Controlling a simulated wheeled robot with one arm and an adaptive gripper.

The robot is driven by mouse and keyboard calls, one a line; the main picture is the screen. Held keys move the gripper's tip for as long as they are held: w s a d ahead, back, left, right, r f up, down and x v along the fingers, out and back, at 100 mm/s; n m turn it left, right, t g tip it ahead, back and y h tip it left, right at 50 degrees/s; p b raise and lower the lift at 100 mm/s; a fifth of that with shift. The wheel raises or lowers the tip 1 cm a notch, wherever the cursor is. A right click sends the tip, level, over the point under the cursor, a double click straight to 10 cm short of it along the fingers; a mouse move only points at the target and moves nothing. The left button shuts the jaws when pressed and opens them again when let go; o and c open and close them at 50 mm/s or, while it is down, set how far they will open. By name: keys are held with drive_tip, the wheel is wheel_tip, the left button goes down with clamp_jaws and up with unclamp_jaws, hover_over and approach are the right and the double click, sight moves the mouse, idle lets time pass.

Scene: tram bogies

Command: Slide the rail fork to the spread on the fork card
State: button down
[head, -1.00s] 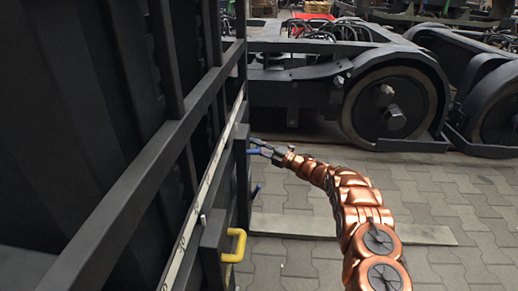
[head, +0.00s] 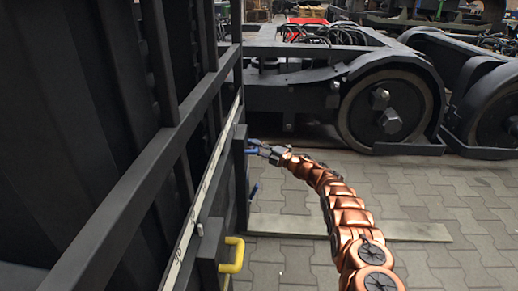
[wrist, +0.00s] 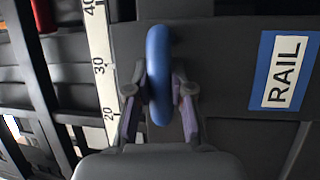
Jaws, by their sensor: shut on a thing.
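The rail fork shows in the wrist view as a dark plate (wrist: 225,70) with a blue-edged RAIL label (wrist: 285,70) at the right. Its blue handle (wrist: 158,75) stands between the fingers of my gripper (wrist: 160,98), which is shut on it. In the head view my gripper (head: 264,150) reaches from the right to the blue handle (head: 252,147) on the dark frame. A pale scale strip (wrist: 101,60) with 20, 30 and 40 runs left of the handle in the wrist view. The fork card is not seen in either view.
A yellow handle (head: 234,254) sits on the same frame, nearer to me. A second blue part (head: 254,190) shows below my gripper. A bogie with a large wheel (head: 390,110) stands behind. Paved floor (head: 300,265) is open at the right, with a pale strip (head: 350,228) across it.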

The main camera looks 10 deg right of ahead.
drive_tip(key=shift+a, duration=0.1)
drive_tip(key=c, duration=1)
unclamp_jaws()
drive_tip(key=shift+d, duration=0.2)
drive_tip(key=v, duration=1.2)
drive_tip(key=shift+a+f, duration=0.1)
drive_tip(key=shift+f, duration=0.05)
